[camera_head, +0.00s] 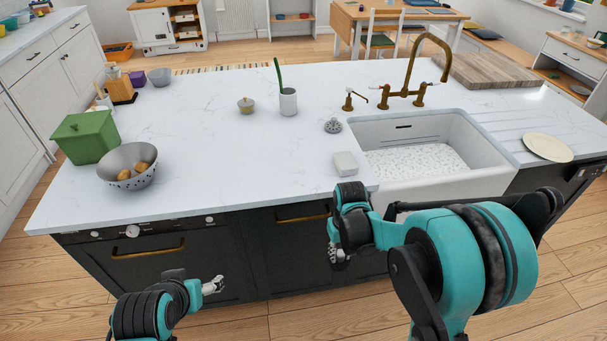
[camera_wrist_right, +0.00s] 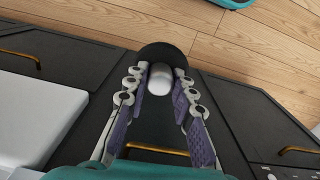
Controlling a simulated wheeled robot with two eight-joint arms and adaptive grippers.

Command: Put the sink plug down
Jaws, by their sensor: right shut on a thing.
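My right gripper (camera_head: 338,255) hangs in front of the counter, below its front edge, near the left end of the sink. In the right wrist view the right gripper (camera_wrist_right: 160,92) has its two fingers around the sink plug (camera_wrist_right: 168,54), a dark round piece with a pale knob between the fingertips. The plug is hard to make out in the head view. The white sink (camera_head: 425,160) is set in the counter, behind my right arm. My left gripper (camera_head: 213,285) is low in front of the cabinets, too small to tell open from shut.
The white counter (camera_head: 210,190) has free room left of the sink. On it are a white block (camera_head: 345,163), a grey strainer-like piece (camera_head: 333,126), a white cup (camera_head: 288,104), a colander (camera_head: 146,176), a green box (camera_head: 86,137) and a plate (camera_head: 547,148). A brass tap (camera_head: 412,70) stands behind the sink.

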